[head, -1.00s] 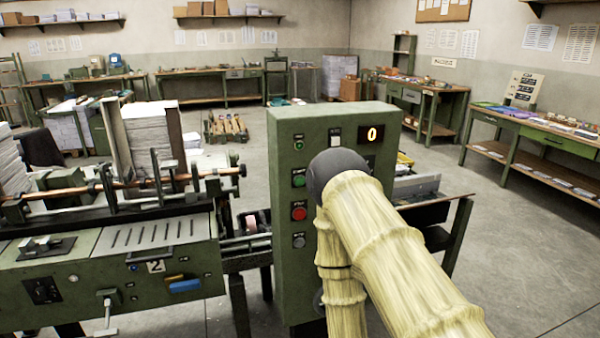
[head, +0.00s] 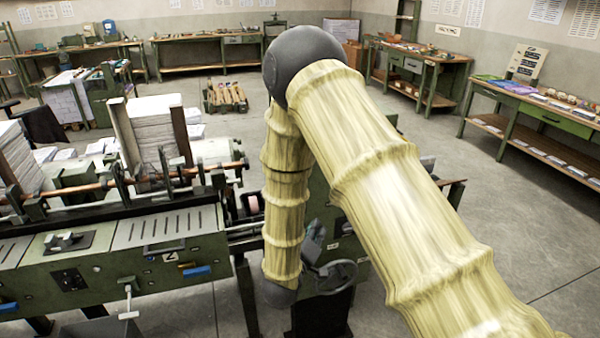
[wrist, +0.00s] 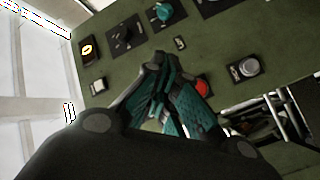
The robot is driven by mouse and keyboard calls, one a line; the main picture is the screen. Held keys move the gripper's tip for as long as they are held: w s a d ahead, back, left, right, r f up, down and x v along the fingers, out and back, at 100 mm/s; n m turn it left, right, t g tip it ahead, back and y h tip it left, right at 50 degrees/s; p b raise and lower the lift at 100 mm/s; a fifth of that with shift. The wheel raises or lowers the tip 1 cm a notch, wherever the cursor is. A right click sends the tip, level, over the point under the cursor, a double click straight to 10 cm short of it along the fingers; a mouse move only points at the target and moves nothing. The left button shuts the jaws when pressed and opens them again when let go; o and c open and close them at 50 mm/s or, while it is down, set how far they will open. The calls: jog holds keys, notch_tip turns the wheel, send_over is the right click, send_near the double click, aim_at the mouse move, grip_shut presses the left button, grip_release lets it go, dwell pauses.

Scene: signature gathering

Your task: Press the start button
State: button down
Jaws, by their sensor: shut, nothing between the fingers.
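In the wrist view my gripper (wrist: 157,62) is shut and empty, its teal-padded fingers pointing at a green control panel (wrist: 215,40). A red button (wrist: 202,87) shows just right of the fingers, and a grey button (wrist: 248,67) farther right. No green button shows now; that stretch of panel is behind my fingers. I cannot tell whether the fingertips touch the panel. In the head view my arm covers most of the panel (head: 322,205) and its buttons, and my gripper cannot be made out clearly.
The wrist view also shows a lit display (wrist: 87,47), a white switch (wrist: 99,85), a black knob (wrist: 125,37) and a teal knob (wrist: 163,12) on the panel.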

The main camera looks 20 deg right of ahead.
notch_tip(320, 180, up, 6)
jog(key=h, duration=0.1)
jog(key=shift+w+a+h+p, duration=0.25)
jog(key=shift+w+h+p, duration=0.05)
jog(key=shift+w+p, duration=0.15)
jog(key=w+b, duration=0.1)
jog(key=w, duration=0.7)
jog(key=shift+w+a, duration=0.15)
jog(key=shift+w, duration=0.25)
jog(key=shift+w, duration=0.85)
dwell(2.0)
jog(key=shift+s, duration=0.85)
jog(key=shift+s, duration=2.55)
